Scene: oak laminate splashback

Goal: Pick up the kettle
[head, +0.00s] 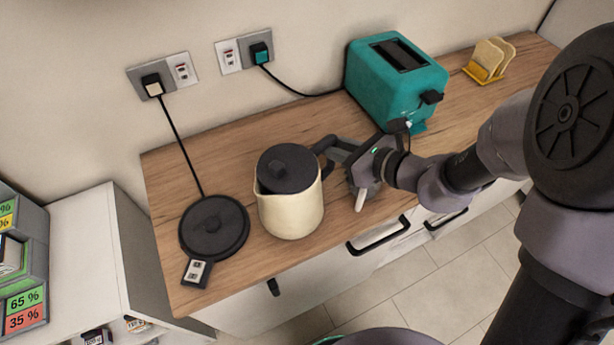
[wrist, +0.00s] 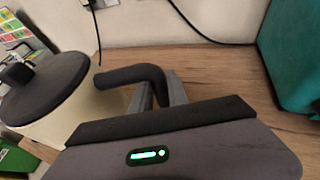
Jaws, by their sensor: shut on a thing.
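The kettle (head: 291,205) is cream with a dark grey lid and a dark handle. It is upright, off its base, to the right of the round black base (head: 214,228) on the wooden counter. I cannot tell whether its bottom touches the counter. My gripper (head: 338,150) reaches in from the right and is shut on the kettle's handle. In the wrist view, the dark handle (wrist: 135,75) runs from the kettle body to between my gripper's fingers (wrist: 162,90). The kettle's lid (wrist: 45,85) shows at the left there. The fingertips are partly hidden by the handle.
A teal toaster (head: 395,80) stands at the back right, close to my wrist. A toast rack (head: 488,62) with bread is farther right. The base's cord (head: 180,145) runs up to a wall socket. The counter's front edge lies close in front of the kettle.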

